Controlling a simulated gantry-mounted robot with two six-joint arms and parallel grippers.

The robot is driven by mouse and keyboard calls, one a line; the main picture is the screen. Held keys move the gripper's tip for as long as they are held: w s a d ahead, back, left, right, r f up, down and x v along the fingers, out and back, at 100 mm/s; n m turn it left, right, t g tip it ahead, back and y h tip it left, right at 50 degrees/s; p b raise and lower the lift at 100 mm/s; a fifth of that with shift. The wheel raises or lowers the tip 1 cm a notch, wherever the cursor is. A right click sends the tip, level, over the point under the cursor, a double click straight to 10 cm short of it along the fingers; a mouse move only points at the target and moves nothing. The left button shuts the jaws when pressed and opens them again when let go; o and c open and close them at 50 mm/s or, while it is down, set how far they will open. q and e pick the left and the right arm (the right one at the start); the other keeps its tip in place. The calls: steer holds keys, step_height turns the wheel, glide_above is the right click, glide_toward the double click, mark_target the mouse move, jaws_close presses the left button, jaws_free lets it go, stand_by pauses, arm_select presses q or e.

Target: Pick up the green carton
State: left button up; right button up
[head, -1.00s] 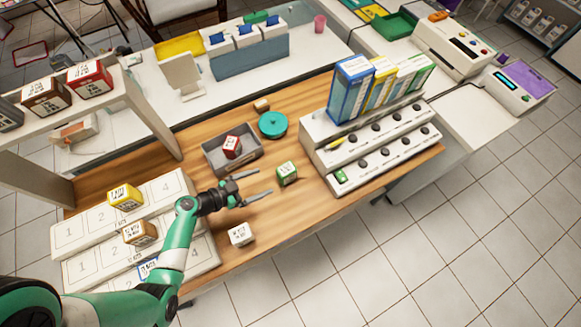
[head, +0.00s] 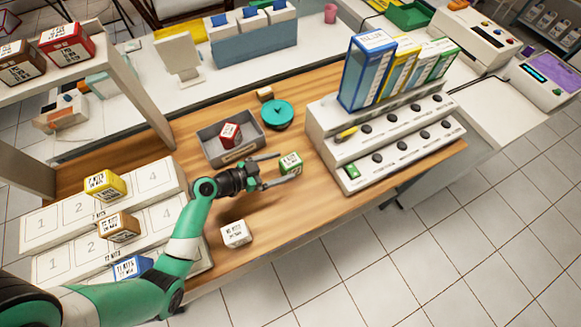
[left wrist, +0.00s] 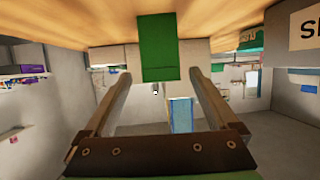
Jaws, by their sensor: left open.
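The green carton (head: 291,163) is a small green and white box standing on the wooden table, left of the stepped white rack. My left gripper (head: 288,168) reaches toward it from the left, with its two fingers spread and the carton at their tips. In the left wrist view the carton (left wrist: 158,48) shows as a green block ahead, between the lines of the open fingers (left wrist: 157,80). I cannot tell whether either finger touches it. My right gripper is not in view.
A grey tray (head: 212,133) holding a red carton (head: 230,133) and a teal round container (head: 277,115) lie behind the gripper. A white carton (head: 236,234) stands in front. The stepped rack (head: 322,118) stands close to the right. Numbered steps (head: 42,228) with several cartons are at left.

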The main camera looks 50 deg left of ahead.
mark_target(285, 163)
arm_select(q)
steer(key=x, duration=0.4)
steer(key=shift+w+r+b, duration=0.15)
steer(key=shift+w+b, duration=0.2)
steer(key=shift+b, duration=0.05)
steer(key=shift+c, duration=0.3)
jaws_close()
